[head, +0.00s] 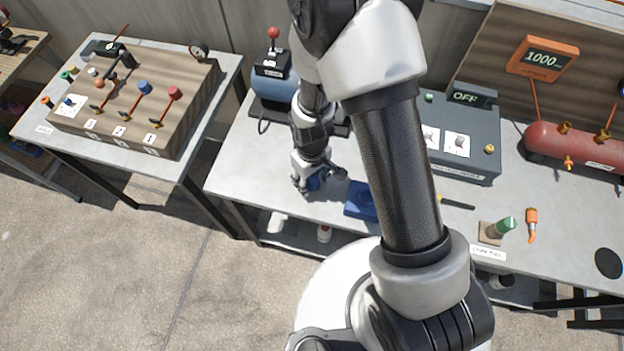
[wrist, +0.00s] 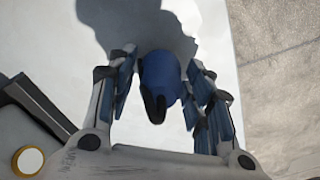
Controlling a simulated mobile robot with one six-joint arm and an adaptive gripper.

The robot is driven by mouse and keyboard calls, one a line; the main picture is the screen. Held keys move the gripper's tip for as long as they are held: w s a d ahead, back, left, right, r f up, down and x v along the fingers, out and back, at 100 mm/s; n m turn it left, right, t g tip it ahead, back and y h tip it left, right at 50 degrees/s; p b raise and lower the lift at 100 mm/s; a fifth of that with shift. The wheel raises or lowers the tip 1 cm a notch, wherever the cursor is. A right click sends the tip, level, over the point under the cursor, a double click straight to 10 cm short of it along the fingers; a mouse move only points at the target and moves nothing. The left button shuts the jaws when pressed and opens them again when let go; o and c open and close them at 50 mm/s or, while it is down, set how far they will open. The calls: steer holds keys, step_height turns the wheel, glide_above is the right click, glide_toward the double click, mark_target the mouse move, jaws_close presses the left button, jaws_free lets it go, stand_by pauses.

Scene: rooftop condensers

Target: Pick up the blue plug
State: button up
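The blue plug (wrist: 160,82) is a rounded blue piece with a dark notched end. In the wrist view it is between the two fingers of my gripper (wrist: 162,85). The fingers are apart, and narrow gaps show between them and the plug. In the head view my gripper (head: 316,184) points down low over the front of the middle bench (head: 270,195). A bit of blue shows at its fingers, and the plug is mostly hidden there.
A blue block (head: 359,202) lies just right of my gripper. A blue compressor (head: 272,88) with a red-knobbed lever stands behind. A grey box with an OFF display (head: 472,97) and a red tank (head: 575,146) stand right. The bench's front edge is close.

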steer(key=c, duration=0.8)
steer(key=shift+r, duration=0.15)
steer(key=shift+c, duration=0.2)
